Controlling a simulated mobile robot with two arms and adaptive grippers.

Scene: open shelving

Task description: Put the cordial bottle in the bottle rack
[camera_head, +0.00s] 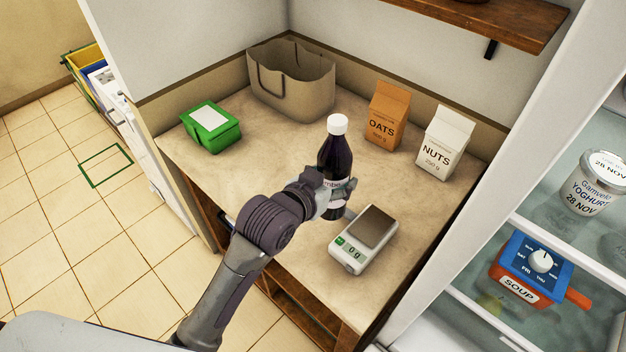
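The cordial bottle (336,158), dark with a white cap and a pale label, is upright at the middle of the counter. My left gripper (338,192) is around its lower half, with a finger across the front of the label. The bottle hides the far finger, so I cannot tell whether the gripper is shut on it. I also cannot tell whether the bottle's base touches the counter. My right gripper is not in view. I see no bottle rack that I can make out.
A kitchen scale (363,240) stands close to the bottle's right. Behind are an oats carton (386,115), a nuts carton (445,141), a beige bag (291,84) and a green box (211,124). A fridge with yoghurt (588,184) is at right.

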